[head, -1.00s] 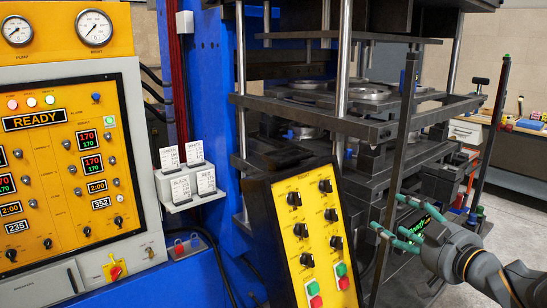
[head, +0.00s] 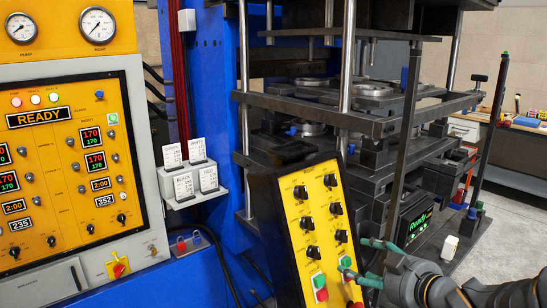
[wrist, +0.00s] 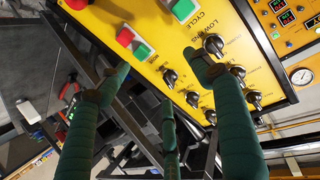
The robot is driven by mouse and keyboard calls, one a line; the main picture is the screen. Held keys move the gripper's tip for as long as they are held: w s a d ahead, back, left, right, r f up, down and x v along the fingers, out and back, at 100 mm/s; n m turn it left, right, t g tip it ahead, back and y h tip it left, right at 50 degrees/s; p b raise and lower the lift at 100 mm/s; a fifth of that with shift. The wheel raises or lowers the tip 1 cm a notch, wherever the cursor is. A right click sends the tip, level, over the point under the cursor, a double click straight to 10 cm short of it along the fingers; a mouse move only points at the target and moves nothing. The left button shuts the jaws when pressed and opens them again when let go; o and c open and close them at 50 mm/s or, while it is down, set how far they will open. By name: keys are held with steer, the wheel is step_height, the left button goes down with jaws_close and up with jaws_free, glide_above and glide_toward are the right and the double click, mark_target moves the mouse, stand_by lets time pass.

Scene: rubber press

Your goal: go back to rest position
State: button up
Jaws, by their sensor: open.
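My gripper (head: 356,258) is at the lower right in the head view, in front of the lower right part of the tilted yellow control panel (head: 318,225). Its green fingers are spread and nothing is between them. In the wrist view the open fingers (wrist: 155,72) reach up across the panel's yellow face (wrist: 158,50), close to its knobs and buttons. I cannot tell whether a fingertip touches the panel.
The press's dark plates (head: 360,120) and bright columns (head: 348,55) stand behind the panel. A small box with a green "Ready" display (head: 417,222) is just behind my gripper. The main control cabinet (head: 70,150) is at the left. Grey floor (head: 505,235) is clear at right.

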steer(key=shift+s+a+f+n+g, duration=0.25)
steer(key=shift+s+a+f+g, duration=0.05)
steer(key=shift+a+f, duration=0.4)
steer(key=shift+s+a+f+n+g, duration=0.25)
steer(key=shift+a+f+g, duration=0.05)
steer(key=shift+a+f, duration=0.35)
stand_by(2.5)
